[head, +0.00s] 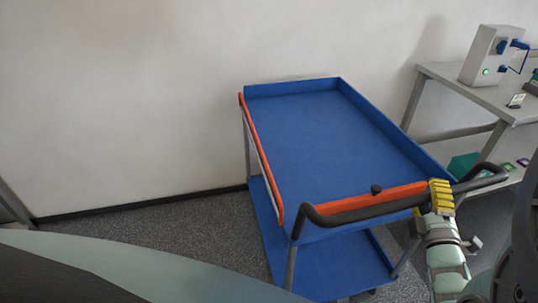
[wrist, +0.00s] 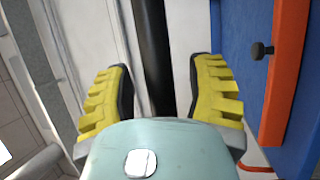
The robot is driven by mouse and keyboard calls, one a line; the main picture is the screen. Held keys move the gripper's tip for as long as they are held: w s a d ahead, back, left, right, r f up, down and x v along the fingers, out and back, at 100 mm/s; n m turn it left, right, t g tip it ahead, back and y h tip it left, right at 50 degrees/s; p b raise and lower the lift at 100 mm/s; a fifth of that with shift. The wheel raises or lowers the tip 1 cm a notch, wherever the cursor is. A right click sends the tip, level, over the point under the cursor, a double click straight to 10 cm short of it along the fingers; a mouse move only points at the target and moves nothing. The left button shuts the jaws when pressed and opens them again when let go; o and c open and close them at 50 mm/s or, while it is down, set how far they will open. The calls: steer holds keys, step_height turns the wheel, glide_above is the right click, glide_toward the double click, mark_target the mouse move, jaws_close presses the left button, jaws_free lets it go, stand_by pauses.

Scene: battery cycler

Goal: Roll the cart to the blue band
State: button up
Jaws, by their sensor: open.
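The cart (head: 315,140) is blue with two shelves, grey legs and orange edge strips, and its top shelf looks empty. Its black push handle (head: 350,214) runs along the near side. My gripper (head: 440,192), with yellow fingers, is at the right part of this handle. In the wrist view the gripper (wrist: 158,85) is open, with the dark handle bar (wrist: 152,45) running between the two spread fingers. I cannot tell whether either finger touches the bar. No blue band on the floor can be made out in either view.
A grey table (head: 488,95) with a light-coloured device (head: 488,56) stands right of the cart. A teal box (head: 465,166) is on its lower level. A pale wall (head: 150,90) rises behind the cart. Carpet floor (head: 190,222) is clear to the cart's left.

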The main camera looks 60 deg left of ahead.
steer(key=shift+w+a, duration=0.4)
steer(key=shift+a, duration=0.1)
steer(key=shift+o, duration=0.3)
steer(key=shift+r, duration=0.1)
jaws_close()
steer(key=shift+d, duration=0.1)
